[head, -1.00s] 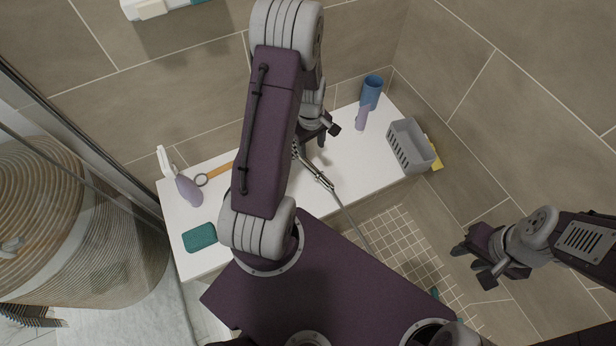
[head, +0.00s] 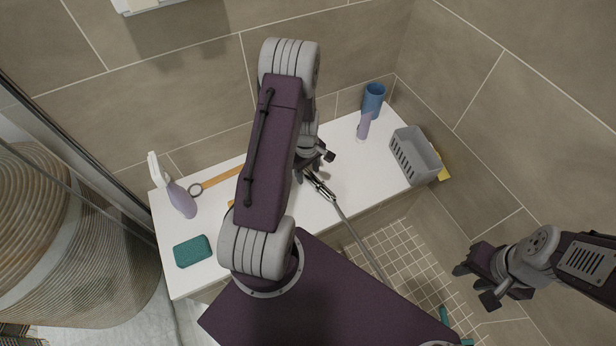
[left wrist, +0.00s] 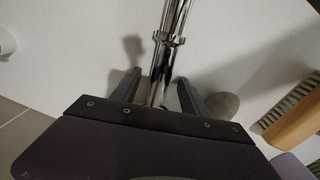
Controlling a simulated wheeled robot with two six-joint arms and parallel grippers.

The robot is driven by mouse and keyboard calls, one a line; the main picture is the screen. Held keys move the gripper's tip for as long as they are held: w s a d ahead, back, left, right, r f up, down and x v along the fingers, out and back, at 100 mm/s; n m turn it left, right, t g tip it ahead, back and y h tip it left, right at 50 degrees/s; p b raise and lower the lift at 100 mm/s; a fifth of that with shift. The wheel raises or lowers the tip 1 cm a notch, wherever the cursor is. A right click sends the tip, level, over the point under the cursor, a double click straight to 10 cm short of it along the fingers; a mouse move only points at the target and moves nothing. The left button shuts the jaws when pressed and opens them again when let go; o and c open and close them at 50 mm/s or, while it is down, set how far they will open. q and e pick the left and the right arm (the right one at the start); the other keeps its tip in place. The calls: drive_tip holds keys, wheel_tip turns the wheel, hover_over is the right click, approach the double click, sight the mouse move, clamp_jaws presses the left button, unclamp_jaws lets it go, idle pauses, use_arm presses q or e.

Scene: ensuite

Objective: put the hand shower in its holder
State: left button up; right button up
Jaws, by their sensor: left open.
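The hand shower (head: 320,186) lies on the white bench, its chrome handle showing and its hose running down toward the tiled floor. Its upper end is hidden behind my left arm in the head view. My left gripper (head: 314,174) is low over the bench at the handle. In the left wrist view the chrome handle (left wrist: 170,45) passes between the two open fingers of my left gripper (left wrist: 157,92), with a finger on each side. My right gripper (head: 474,282) hangs empty at the right, its fingers apart. I see no holder that I can make out.
On the white bench (head: 200,270) stand a spray bottle (head: 182,200), a teal sponge (head: 192,251), a wooden-handled brush (head: 220,178), a lilac bottle (head: 363,126), a blue cup (head: 374,98) and a grey basket (head: 416,157). Tiled walls close off the back and right.

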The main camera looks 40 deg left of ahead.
use_arm(q)
clamp_jaws()
idle(1.4)
